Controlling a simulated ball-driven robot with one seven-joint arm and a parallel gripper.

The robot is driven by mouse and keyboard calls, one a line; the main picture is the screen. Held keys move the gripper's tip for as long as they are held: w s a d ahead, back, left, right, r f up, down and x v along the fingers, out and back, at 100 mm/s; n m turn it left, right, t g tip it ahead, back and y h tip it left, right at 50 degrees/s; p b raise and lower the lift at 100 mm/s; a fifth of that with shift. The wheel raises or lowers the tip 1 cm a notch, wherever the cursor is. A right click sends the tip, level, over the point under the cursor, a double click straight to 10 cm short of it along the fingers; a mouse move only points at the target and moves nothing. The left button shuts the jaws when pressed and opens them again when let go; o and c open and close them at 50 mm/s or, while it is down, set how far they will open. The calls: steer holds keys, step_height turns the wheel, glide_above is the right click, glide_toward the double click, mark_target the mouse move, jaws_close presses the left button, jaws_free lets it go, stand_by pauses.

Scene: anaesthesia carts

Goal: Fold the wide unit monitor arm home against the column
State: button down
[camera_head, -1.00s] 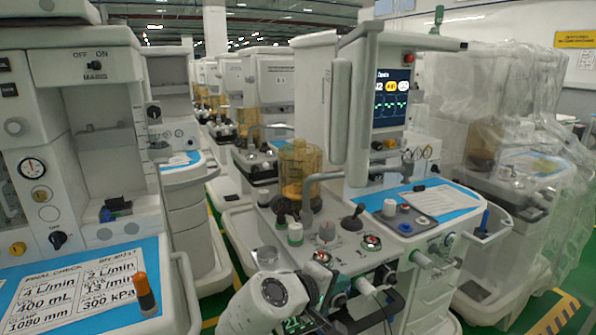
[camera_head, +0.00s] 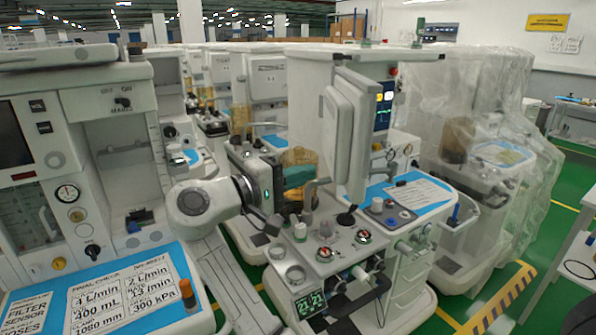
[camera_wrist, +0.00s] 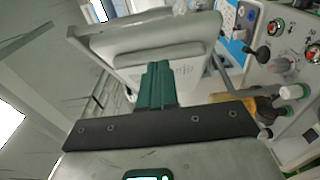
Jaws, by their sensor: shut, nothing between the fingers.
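A cart (camera_head: 312,262) in the middle of the head view carries a white column (camera_head: 306,95). A monitor arm (camera_head: 386,52) runs along its top, and a pale monitor panel (camera_head: 345,130) hangs there, angled out and partly covering a lit screen (camera_head: 383,105). In the wrist view the panel's back (camera_wrist: 150,42) fills the upper middle. My gripper (camera_head: 300,178) is left of the panel, in front of an amber canister. Its teal fingers (camera_wrist: 157,70) are shut and empty, pointing at the panel's lower edge; I cannot tell whether they touch it.
The amber canister (camera_head: 298,157), knobs (camera_head: 325,254) and a grey tube stand on the cart top close to my gripper. Another cart (camera_head: 100,290) is near at left. A plastic-wrapped cart (camera_head: 470,150) stands at right.

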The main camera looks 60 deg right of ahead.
steer(key=p, duration=0.1)
glide_toward(361, 160)
steer(key=d, duration=0.3)
steer(key=shift+s+d+p, duration=0.2)
steer(key=shift+s+p, duration=0.1)
steer(key=shift+s, duration=0.2)
steer(key=shift+s+d+p, duration=0.2)
steer(key=shift+s+p, duration=0.05)
steer(key=shift+s, duration=0.25)
steer(key=shift+s+d, duration=0.2)
steer(key=shift+s, duration=0.4)
steer(key=shift+s, duration=0.1)
